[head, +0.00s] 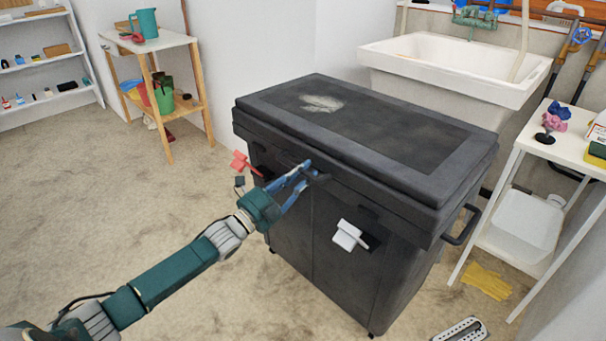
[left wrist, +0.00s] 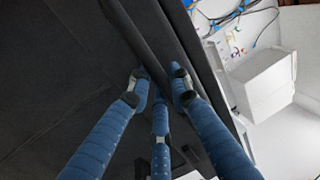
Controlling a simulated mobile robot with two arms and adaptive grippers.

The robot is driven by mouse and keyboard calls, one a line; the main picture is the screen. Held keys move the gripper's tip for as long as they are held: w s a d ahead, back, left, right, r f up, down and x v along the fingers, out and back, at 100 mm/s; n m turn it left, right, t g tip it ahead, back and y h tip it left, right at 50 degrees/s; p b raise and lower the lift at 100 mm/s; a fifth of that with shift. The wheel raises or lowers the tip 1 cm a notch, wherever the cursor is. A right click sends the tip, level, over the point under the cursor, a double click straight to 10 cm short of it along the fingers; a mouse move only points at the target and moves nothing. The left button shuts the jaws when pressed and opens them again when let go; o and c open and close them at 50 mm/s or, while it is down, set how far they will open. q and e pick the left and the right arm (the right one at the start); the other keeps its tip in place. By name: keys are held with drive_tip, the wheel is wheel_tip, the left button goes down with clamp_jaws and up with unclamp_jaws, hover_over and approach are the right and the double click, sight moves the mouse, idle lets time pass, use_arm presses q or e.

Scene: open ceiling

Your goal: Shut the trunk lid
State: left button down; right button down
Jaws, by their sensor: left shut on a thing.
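The trunk (head: 345,240) is a large dark grey chest with two front panels, standing in the middle of the head view. Its lid (head: 390,140) lies roughly level over the body. A small gap under it cannot be ruled out. My left gripper (head: 306,172) is at the trunk's upper front, just below the lid's front edge. In the left wrist view its blue fingers (left wrist: 160,78) close around a dark bar (left wrist: 140,35), which looks like the lid handle. The fingers partly hide the bar. My right gripper is not in view.
A red latch (head: 240,161) and a white latch (head: 348,235) stick out from the trunk's front. A white sink (head: 450,70) stands behind, a white side table (head: 560,150) at right, and a wooden shelf (head: 160,42) at back left. The floor at left is clear.

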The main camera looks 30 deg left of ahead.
use_arm(q)
drive_tip(key=c, duration=1.6)
unclamp_jaws()
drive_tip(key=shift+f, duration=0.65)
drive_tip(key=shift+c, duration=0.2)
drive_tip(key=shift+r, duration=0.1)
drive_tip(key=shift+r, duration=0.1)
drive_tip(key=shift+s, duration=0.1)
drive_tip(key=v, duration=1.2)
